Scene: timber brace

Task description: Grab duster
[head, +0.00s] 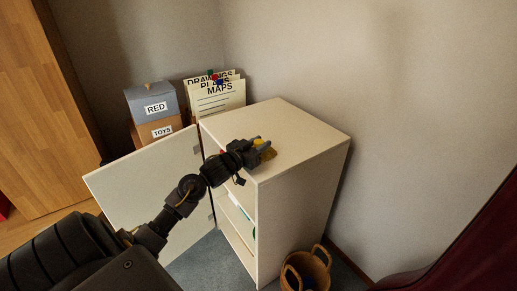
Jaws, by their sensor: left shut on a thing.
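My left gripper (260,147) is over the near left part of the top of a white cabinet (298,130). It is shut on a small yellow thing, likely the duster (268,152), which is mostly hidden by the fingers. I cannot tell whether the yellow thing still touches the cabinet top. A bit of red shows beside the gripper. My right gripper is not in view.
The cabinet door (150,190) stands open to the left, below my left arm. Behind are a box labelled RED (155,108) and files labelled MAPS (218,100). A woven basket (307,270) stands on the floor at the cabinet's right. The rest of the cabinet top is clear.

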